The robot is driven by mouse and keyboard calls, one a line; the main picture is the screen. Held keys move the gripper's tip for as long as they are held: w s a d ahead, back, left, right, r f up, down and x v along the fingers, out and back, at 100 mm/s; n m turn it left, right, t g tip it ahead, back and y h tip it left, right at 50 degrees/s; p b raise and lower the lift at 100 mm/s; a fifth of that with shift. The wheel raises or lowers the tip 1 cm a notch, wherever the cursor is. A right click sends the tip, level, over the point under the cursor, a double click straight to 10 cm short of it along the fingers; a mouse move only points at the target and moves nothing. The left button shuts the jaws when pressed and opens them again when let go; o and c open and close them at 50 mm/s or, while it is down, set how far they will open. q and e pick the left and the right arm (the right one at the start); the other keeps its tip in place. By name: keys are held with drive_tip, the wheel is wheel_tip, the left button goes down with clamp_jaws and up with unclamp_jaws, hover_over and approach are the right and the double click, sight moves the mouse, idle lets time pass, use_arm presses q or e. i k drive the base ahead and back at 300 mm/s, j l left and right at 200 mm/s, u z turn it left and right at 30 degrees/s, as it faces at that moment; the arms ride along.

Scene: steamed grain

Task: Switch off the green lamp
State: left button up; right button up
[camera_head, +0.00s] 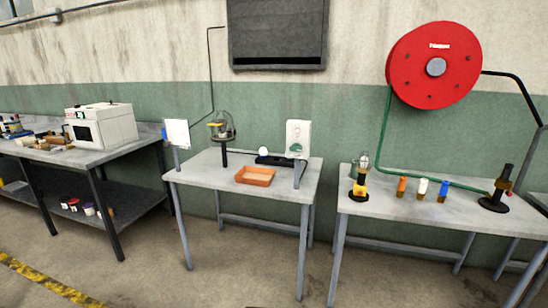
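No lamp that is clearly green or lit shows. A dark lamp-like fixture (222,127) with a clear domed cover and something yellow in it stands on a post at the back of the middle table (200,174). A smaller black and yellow lamp-like device (360,178) with a clear top stands at the left of the right table (400,211). I cannot tell whether either is the green lamp, or on or off. A small white round thing (263,152) sits by a dark block on the middle table. Neither of my grippers is in view.
An orange tray (255,176) and a white panel with a green mark (298,138) are on the middle table. Small orange, white and blue cylinders (422,189) stand on the right table below a red hose reel (436,65). A white oven-like box (100,126) is left. Floor in front is clear.

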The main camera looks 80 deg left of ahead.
sight(296, 147)
drive_tip(key=u, duration=2.75)
